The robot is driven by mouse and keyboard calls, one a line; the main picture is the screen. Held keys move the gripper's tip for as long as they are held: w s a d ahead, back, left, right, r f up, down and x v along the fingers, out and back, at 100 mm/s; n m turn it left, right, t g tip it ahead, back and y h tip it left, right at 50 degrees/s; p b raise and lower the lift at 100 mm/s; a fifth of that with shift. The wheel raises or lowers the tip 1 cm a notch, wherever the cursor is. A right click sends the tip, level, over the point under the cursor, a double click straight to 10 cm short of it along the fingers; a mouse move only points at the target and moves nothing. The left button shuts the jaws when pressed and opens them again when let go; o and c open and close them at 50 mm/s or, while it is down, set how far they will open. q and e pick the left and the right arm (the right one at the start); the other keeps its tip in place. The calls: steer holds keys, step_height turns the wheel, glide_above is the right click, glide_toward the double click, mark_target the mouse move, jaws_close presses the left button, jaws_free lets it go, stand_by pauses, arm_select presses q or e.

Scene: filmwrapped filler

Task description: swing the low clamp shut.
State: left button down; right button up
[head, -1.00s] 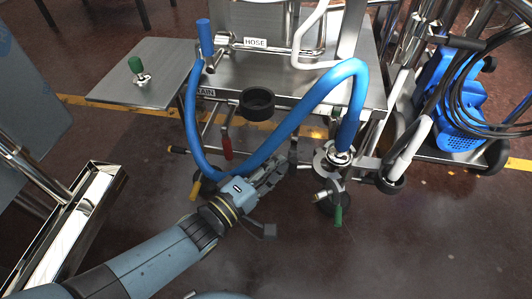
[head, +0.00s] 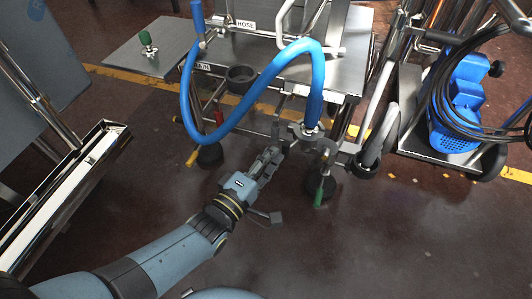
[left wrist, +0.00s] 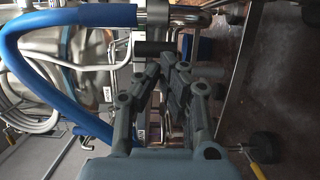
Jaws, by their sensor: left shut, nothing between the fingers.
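The low clamp (head: 303,131) is a silver metal fitting around the lower end of the blue hose (head: 318,75). A green-handled lever (head: 319,188) hangs below it. I cannot tell how far the clamp is swung. My left gripper (head: 275,152) is shut and empty, just left of and below the clamp; contact is unclear. In the left wrist view the gripper's fingers (left wrist: 168,72) point toward a dark cylinder (left wrist: 155,49) and metal pipes. The blue hose (left wrist: 75,15) ends there at a silver collar (left wrist: 156,13). My right gripper is not in view.
A steel cart (head: 348,72) with a HOSE label stands behind the clamp. A black ring holder (head: 242,79), a red handle (head: 219,118) and a yellow handle (head: 192,157) are left of it. A blue plastic unit (head: 462,105) stands right. The floor in front is clear.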

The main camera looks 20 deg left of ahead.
arm_select(q)
steer(key=shift+d, duration=0.6)
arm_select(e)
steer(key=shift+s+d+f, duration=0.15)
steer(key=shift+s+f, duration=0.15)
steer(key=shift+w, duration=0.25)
arm_select(q)
steer(key=shift+s, duration=0.1)
